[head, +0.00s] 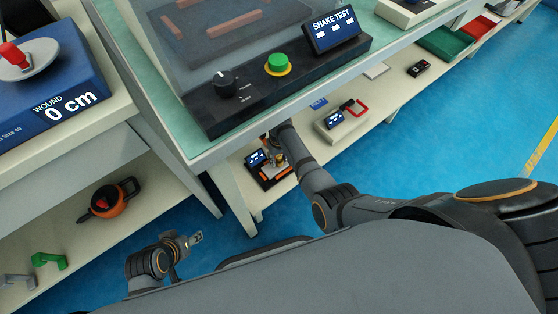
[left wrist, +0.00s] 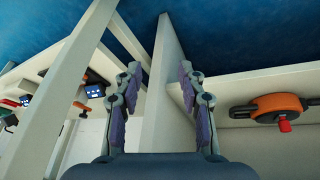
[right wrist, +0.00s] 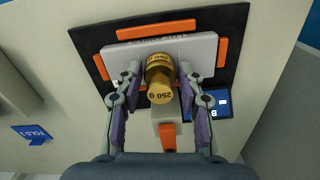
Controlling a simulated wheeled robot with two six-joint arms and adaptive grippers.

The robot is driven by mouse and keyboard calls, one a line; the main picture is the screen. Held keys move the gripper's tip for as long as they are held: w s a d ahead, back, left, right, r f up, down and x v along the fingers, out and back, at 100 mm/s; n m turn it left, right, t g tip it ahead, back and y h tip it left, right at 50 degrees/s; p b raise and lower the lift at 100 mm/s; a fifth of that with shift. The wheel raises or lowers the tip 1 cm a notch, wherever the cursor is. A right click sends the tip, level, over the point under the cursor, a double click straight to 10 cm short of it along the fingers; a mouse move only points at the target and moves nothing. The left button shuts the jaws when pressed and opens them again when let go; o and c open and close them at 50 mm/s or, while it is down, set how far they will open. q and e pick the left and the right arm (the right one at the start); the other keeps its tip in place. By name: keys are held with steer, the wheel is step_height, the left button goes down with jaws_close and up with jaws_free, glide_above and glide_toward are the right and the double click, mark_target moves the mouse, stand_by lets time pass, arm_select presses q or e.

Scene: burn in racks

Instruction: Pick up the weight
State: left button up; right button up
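The weight (right wrist: 160,80) is a brass cylinder marked 250 g. It stands on the light grey plate (right wrist: 203,48) of a dark device with orange bars, on the lower shelf. In the head view this device (head: 270,177) shows under the shake test bench. My right gripper (right wrist: 160,70) is open, with a finger on each side of the weight and narrow gaps beside it.
The shake test machine (head: 278,66) stands on the bench above my right arm. A table leg (head: 232,203) is close to the device. A winding unit (head: 45,85) is at the left, above a shelf with an orange reel (head: 112,202). Blue floor is free at right.

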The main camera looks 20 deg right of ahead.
jaws_close()
